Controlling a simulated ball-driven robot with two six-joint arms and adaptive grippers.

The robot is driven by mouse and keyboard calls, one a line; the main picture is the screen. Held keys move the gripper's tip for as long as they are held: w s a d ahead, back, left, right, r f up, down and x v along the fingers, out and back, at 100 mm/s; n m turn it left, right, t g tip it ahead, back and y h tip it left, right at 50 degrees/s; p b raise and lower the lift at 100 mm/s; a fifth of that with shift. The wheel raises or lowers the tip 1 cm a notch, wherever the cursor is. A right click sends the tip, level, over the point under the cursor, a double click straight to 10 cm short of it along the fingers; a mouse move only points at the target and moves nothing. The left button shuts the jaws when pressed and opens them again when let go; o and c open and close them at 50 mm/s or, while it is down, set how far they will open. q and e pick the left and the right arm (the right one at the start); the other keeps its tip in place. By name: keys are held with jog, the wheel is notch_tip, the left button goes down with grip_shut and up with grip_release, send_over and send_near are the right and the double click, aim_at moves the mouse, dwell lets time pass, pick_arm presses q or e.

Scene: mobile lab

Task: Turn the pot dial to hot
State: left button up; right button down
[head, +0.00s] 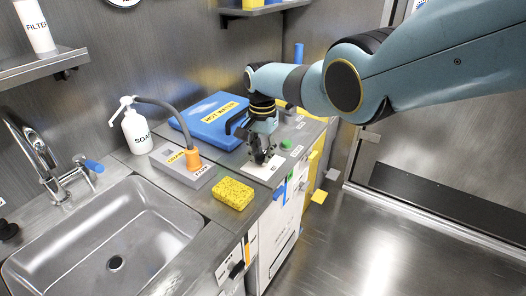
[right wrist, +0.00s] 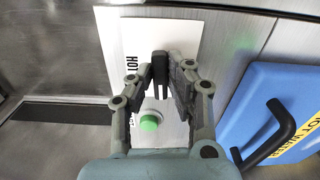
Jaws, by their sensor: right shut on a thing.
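A white panel (head: 263,171) lies on the counter's right part, and it also shows in the right wrist view (right wrist: 185,35). It carries a "HOT" label (right wrist: 131,56) near its left edge and a second label lower down, mostly hidden. My right gripper (head: 261,158) is over the panel. In the right wrist view my right gripper (right wrist: 168,80) is shut on the dark pot dial (right wrist: 160,64), which shows between the fingertips. The fingers hide much of the dial, so I cannot tell its exact setting. My left gripper is not in view.
A green button (right wrist: 149,122) sits beside the dial. A blue hot water lid (head: 205,126) with a black handle lies behind. A yellow sponge (head: 232,194), grey box (head: 170,160) with an orange plug, soap bottle (head: 136,132) and sink (head: 120,225) are left.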

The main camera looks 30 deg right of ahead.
jog(key=m, duration=0.4)
jog(key=shift+w+m, duration=0.15)
jog(key=shift+m, duration=0.15)
jog(key=m, duration=0.4)
jog(key=shift+w+m, duration=0.15)
jog(key=shift+m, duration=0.15)
jog(key=m, duration=0.4)
jog(key=shift+w+m, duration=0.1)
jog(key=shift+m, duration=0.2)
jog(key=m, duration=0.4)
jog(key=shift+w+d+m, duration=0.1)
jog(key=shift+d+m, duration=0.05)
jog(key=shift+m, duration=0.55)
jog(key=c, duration=1.3)
grip_release()
jog(key=shift+r, duration=0.1)
